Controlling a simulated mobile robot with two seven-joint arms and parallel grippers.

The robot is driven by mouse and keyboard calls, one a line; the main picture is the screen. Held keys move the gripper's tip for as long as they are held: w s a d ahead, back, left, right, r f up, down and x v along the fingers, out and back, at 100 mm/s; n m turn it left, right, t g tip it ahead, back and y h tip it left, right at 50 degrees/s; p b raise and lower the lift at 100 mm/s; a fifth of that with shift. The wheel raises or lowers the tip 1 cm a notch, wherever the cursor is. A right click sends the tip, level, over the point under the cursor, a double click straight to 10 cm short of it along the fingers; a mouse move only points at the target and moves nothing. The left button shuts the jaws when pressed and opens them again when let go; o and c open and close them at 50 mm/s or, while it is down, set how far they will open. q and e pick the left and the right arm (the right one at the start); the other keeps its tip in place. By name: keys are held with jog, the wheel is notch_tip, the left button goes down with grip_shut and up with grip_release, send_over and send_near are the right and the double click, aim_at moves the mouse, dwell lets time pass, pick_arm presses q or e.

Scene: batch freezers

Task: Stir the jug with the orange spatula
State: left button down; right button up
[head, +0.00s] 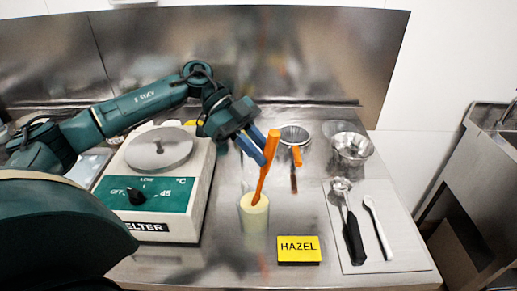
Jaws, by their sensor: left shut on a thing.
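The orange spatula (264,170) stands slightly tilted, its handle top leaning right. Its lower end is in the jug (254,228), a clear vessel holding a pale yellow mix, and the part below the surface is hidden. My left gripper (262,150) comes in from the left above the jug. Its blue fingers are shut on the spatula's upper handle. My right gripper is not in view.
A melter (176,225) with a round metal lid stands left of the jug. A yellow HAZEL label block (298,248) is in front right. A strainer (294,135) and metal bowl (351,147) sit behind; a scoop (348,220) and white spoon (376,225) lie on a mat (405,250).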

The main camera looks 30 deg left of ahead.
pick_arm(q)
jog(key=shift+d+r, duration=0.25)
jog(key=shift+r, duration=0.9)
jog(key=shift+d+r, duration=0.2)
jog(key=shift+r, duration=0.9)
jog(key=shift+r, duration=0.1)
jog(key=shift+r, duration=2.4)
